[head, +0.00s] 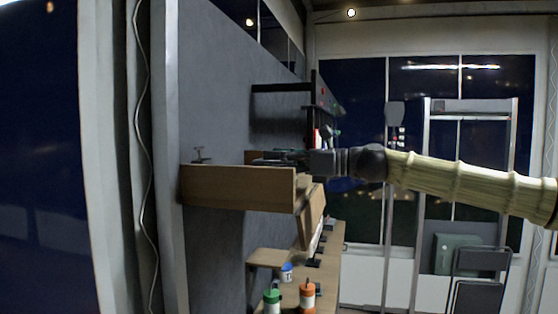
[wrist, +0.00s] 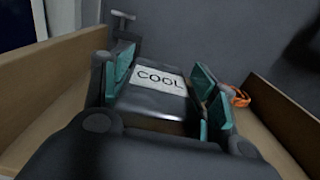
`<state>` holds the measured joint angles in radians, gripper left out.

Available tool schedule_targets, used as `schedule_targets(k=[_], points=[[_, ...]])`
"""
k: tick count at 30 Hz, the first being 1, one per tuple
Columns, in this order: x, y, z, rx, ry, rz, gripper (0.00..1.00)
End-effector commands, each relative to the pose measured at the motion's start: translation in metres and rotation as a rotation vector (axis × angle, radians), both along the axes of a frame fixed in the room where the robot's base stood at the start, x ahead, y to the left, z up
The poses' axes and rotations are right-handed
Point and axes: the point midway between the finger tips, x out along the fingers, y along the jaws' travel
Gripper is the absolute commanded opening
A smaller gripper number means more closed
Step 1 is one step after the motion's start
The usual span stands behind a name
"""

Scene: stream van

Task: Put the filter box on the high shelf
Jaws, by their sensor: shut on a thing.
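My gripper (wrist: 163,88) has its teal-padded fingers on both sides of a dark box (wrist: 150,103) with a white label reading COOL. I see no other box that could be the filter box. In the head view my gripper (head: 283,158) is at a wooden shelf (head: 238,188) on the grey wall, at about the height of its rim. The box is hard to make out there. The shelf's wooden sides (wrist: 45,92) flank the gripper in the wrist view. Whether the box touches the shelf floor is hidden.
A small metal fitting (head: 199,154) stands at the shelf's left end. An orange item (wrist: 238,97) lies right of the fingers. A dark shelf (head: 282,88) is higher up. Below, a bench holds a green-capped bottle (head: 272,300) and an orange bottle (head: 307,297).

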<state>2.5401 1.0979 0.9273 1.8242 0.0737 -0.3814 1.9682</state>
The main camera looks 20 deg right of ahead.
Motion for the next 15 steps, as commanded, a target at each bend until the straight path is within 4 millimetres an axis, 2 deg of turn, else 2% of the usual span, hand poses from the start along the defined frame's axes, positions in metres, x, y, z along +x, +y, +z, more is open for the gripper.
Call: schedule_targets(k=[1, 4, 5, 15], points=[[0.0003, 0.0005, -0.0017, 0.0, 0.001, 0.0, 0.6], [0.0004, 0.0007, -0.0013, 0.0, 0.001, 0.001, 0.78], [0.0003, 0.0006, -0.0013, 0.0, 0.001, 0.0, 0.8], [0.0001, 0.0005, 0.0005, -0.001, 0.001, 0.0, 0.8]])
